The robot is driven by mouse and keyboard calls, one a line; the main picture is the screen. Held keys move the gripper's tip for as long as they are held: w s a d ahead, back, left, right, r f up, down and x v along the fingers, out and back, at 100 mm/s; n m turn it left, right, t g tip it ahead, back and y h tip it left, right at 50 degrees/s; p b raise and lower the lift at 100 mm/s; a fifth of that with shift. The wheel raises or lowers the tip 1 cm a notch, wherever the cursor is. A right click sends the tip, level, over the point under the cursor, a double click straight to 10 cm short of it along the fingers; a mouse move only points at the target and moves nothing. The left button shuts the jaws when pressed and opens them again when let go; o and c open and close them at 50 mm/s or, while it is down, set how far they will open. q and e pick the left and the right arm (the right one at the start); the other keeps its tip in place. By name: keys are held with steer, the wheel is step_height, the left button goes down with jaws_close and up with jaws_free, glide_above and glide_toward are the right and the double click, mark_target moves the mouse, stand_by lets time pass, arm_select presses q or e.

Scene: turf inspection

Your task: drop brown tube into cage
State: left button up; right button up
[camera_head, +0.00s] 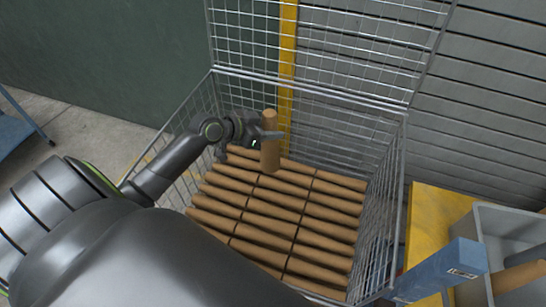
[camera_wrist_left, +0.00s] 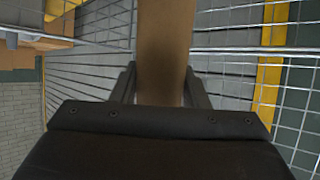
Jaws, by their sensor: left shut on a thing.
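My left gripper (camera_head: 262,138) is shut on a brown tube (camera_head: 270,152), which stands roughly upright in its jaws. The tube also shows between the two fingers in the left wrist view (camera_wrist_left: 165,50). The gripper and tube are over the wire cage (camera_head: 402,150), in its back left part as the head view shows it. Below lie rows of brown tubes (camera_head: 280,205) on the cage's floor. I cannot tell how far the held tube's lower end is from them. My right gripper is not in view.
The cage's tall mesh back (camera_head: 330,40) rises behind, before a grey slatted wall (camera_head: 480,100) and a yellow post (camera_head: 288,40). At the right are a grey bin (camera_head: 490,222) with a brown tube in it, a yellow surface (camera_head: 432,215) and a blue beam (camera_head: 440,268).

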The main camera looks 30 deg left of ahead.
arm_select(q)
steer(key=o, duration=1.3)
steer(key=shift+s+a+r, duration=0.25)
steer(key=shift+s+r, duration=0.05)
steer(key=shift+s, duration=0.15)
steer(key=shift+p+v, duration=0.8)
steer(key=shift+v, duration=7.3)
